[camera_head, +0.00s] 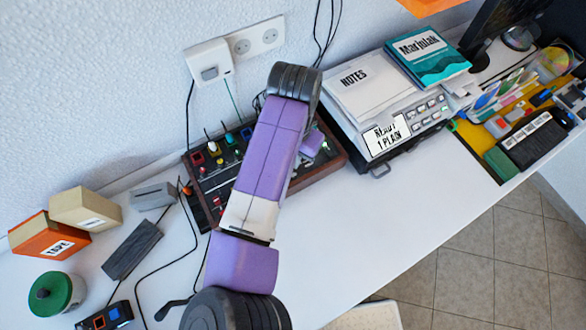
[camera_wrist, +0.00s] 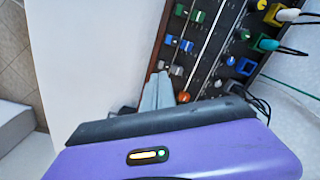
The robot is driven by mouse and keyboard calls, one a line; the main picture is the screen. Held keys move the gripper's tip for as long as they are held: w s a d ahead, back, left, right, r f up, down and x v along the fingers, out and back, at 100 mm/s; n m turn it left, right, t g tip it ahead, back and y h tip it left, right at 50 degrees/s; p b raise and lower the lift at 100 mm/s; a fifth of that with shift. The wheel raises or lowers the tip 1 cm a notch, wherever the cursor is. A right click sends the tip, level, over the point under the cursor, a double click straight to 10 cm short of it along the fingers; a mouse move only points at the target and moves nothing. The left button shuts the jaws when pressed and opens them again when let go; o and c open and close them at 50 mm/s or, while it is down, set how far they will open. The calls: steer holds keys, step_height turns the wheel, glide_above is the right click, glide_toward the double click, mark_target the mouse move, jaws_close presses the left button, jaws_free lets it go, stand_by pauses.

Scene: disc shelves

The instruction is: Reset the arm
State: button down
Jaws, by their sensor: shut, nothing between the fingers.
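My arm reaches up across the middle of the head view, in purple, white and black. It is bent at a dark joint near the wall. Part of my gripper's purple body shows right of the arm in the head view, and its fingers are hidden there. In the wrist view my gripper (camera_wrist: 159,80) shows grey fingers, closed with nothing between them, over the edge of a mixer panel. The mixer panel (camera_head: 205,178), dark with a brown wooden frame and coloured knobs, lies under my arm. It also shows in the wrist view (camera_wrist: 212,45).
A white device (camera_head: 372,122) with papers and a teal book (camera_head: 428,56) stands right of the mixer. Boxes (camera_head: 87,208), a green-lidded jar (camera_head: 56,294) and cables lie at left. The wall with sockets (camera_head: 255,40) is close behind. The white desk (camera_head: 340,225) is clear in front.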

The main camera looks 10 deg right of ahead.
stand_by(0.4)
steer(key=w+d+r+n+t+h, duration=0.1)
steer(key=w+d+r+t+h, duration=0.1)
steer(key=w+d+r+t, duration=0.5)
steer(key=w+d+r+t+h, duration=0.1)
steer(key=w+d+r+t, duration=0.2)
steer(key=w, duration=0.6)
steer(key=s+d+r+n+t+h, duration=0.1)
steer(key=d+r+n+t, duration=0.25)
steer(key=r, duration=0.45)
steer(key=d+r+n+t, duration=0.2)
steer(key=d+r+t, duration=0.3)
steer(key=r, duration=0.4)
steer(key=s+a+f+g+y, duration=0.1)
steer(key=s+f, duration=0.4)
steer(key=s, duration=1)
steer(key=s+a+f+g+y+b, duration=0.1)
steer(key=s+f, duration=0.4)
steer(key=s, duration=0.9)
steer(key=s+a+f+g+y, duration=0.1)
steer(key=s+f, duration=0.5)
steer(key=s, duration=0.9)
steer(key=shift+s+n+g+y+b, duration=0.3)
steer(key=shift+n+g+y, duration=0.05)
steer(key=shift+n+y, duration=0.15)
